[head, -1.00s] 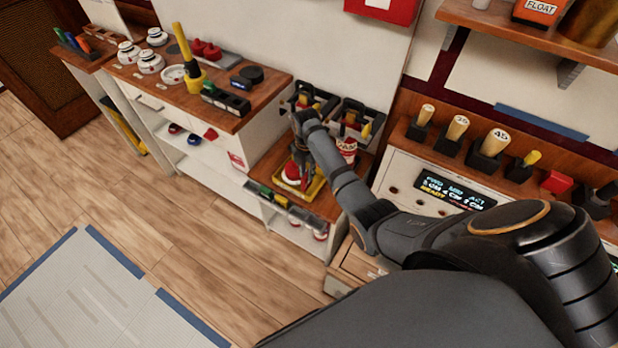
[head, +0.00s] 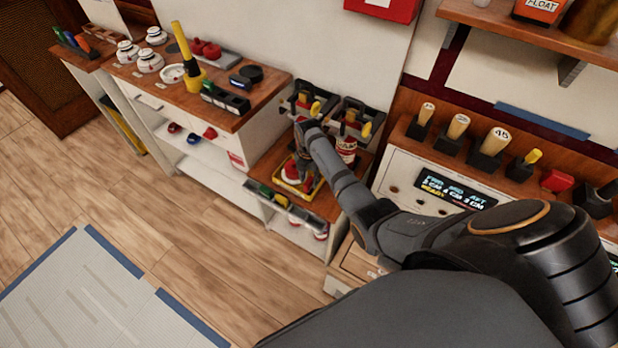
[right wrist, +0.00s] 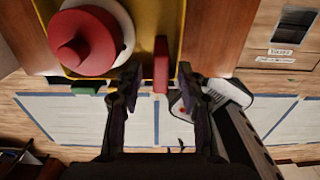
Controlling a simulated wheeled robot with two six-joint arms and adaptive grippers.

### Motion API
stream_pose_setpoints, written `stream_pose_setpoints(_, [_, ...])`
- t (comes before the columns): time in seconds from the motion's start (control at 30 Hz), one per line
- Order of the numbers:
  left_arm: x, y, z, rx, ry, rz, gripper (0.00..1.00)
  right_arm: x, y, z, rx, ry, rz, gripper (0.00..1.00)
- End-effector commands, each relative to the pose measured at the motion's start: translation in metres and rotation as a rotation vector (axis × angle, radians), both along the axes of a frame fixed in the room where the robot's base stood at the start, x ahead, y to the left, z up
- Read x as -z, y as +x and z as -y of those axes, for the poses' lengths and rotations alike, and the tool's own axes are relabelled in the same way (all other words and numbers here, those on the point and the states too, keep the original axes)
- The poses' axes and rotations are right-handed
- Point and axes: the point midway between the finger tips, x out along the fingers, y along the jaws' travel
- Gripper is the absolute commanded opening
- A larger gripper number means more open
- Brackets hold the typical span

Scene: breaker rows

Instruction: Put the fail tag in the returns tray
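My right gripper (head: 301,165) is over the yellow tray (head: 317,188) on the low wooden counter. In the right wrist view the right gripper (right wrist: 158,72) has its fingers apart. A narrow red piece (right wrist: 160,64), perhaps the fail tag, shows between them, with a gap on each side. It overlaps the tray's yellow rim (right wrist: 143,38) in that view; I cannot tell whether it rests there. A red-topped white round object (right wrist: 88,40) sits in the tray. No lettering shows to confirm the returns tray. My left gripper is out of view.
Black holders (head: 358,117) with yellow- and red-handled items stand behind the tray. A red-and-white can (head: 346,148) is close on the right. The taller cabinet (head: 262,118) stands left.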

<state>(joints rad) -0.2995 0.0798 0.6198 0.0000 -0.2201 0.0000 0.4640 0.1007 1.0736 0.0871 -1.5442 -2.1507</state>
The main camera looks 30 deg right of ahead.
Motion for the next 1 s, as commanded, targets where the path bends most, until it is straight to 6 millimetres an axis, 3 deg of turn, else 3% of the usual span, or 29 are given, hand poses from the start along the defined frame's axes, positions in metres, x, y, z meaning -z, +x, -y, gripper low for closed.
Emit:
stream_pose_setpoints(0.23, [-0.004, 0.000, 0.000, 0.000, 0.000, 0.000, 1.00, -0.017, 0.001, 0.000, 0.000, 0.000, 0.004, 0.39])
stream_pose_setpoints(0.5, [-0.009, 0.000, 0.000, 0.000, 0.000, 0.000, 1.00, -0.082, 0.002, 0.000, 0.001, -0.001, 0.005, 0.39])
stream_pose_setpoints(0.7, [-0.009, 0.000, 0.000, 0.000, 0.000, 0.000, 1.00, -0.115, 0.002, 0.000, 0.001, 0.000, 0.002, 0.39])
stream_pose_setpoints(1.0, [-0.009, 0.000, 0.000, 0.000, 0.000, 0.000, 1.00, -0.123, 0.001, 0.000, 0.000, 0.000, 0.000, 0.39])
